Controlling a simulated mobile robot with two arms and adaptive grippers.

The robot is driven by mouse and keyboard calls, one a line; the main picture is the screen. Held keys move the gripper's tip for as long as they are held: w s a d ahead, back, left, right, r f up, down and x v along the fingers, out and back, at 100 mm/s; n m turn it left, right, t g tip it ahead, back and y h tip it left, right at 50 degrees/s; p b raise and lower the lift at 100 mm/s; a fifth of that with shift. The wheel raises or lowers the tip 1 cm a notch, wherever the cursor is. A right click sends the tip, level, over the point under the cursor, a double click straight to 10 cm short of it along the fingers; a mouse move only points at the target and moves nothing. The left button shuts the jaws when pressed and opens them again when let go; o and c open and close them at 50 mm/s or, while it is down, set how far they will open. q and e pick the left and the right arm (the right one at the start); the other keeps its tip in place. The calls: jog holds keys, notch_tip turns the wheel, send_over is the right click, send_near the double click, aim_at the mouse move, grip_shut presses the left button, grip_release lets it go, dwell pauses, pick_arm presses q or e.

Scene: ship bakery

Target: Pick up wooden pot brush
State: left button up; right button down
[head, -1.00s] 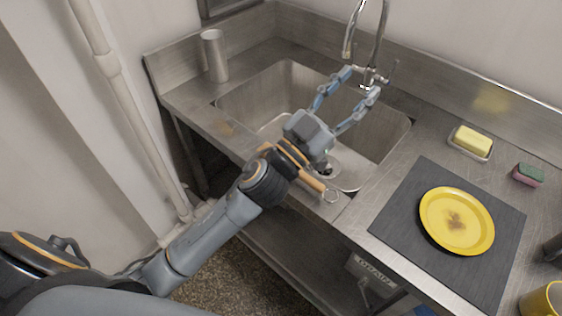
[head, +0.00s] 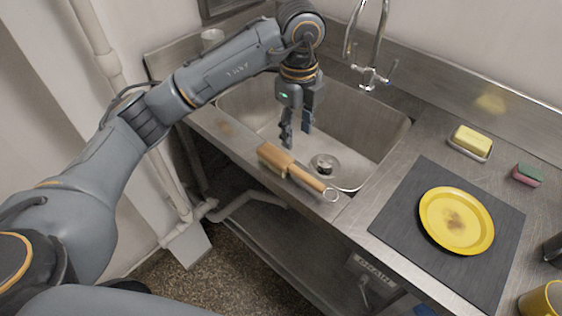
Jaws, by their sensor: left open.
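The wooden pot brush (head: 293,168) lies on the front rim of the sink. Its broad head is toward the left, and its handle runs right to a metal ring. My left gripper (head: 296,142) points downward just above and behind the brush head, over the sink's front side. Its fingers are open with nothing between them, and I cannot tell how high they are above the rim. My right gripper is not in view.
The sink basin (head: 372,152) lies behind the brush, with a faucet (head: 379,50) at its back. To the right are a dark mat (head: 400,215) with a yellow plate (head: 456,221), a soap dish with yellow soap (head: 472,141), and a sponge (head: 528,174). A metal cup (head: 212,40) is partly hidden by my arm.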

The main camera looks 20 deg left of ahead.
pick_arm(q)
send_over(293, 167)
jog(key=f, duration=0.8)
jog(key=shift+s+f, duration=0.15)
jog(key=shift+s, duration=0.05)
notch_tip(293, 167, down, 5)
jog(key=shift+w+r+p, duration=0.1)
jog(key=shift+w+p, duration=0.05)
jog(key=shift+p, duration=0.8)
jog(key=shift+f, duration=0.25)
grip_shut()
